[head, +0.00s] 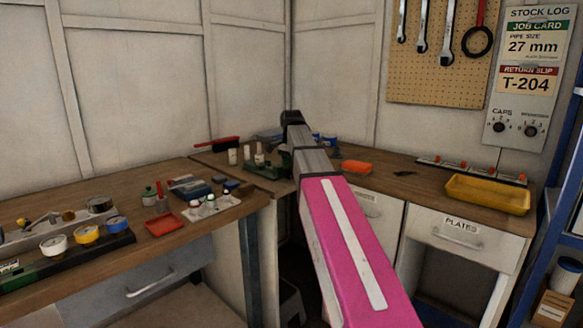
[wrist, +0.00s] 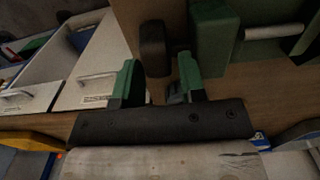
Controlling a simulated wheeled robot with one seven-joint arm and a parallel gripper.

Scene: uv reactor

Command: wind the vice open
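The green vice (wrist: 213,40) shows at the upper right of the wrist view, with a pale round bar (wrist: 273,32) beside its body. A dark rounded handle or knob (wrist: 152,42) stands just left of it. My gripper (wrist: 157,66) is open, its two green-tipped fingers apart. The lower part of the dark handle lies between the fingertips, with a visible gap on each side. In the head view, green metalwork that looks like the vice (head: 268,167) sits on the corner bench, partly behind my arm. My gripper's fingers are hidden there.
The left bench holds a red tray (head: 163,225), tape rolls (head: 86,234) and small bottles. A pegboard (head: 437,75) with wrenches hangs behind.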

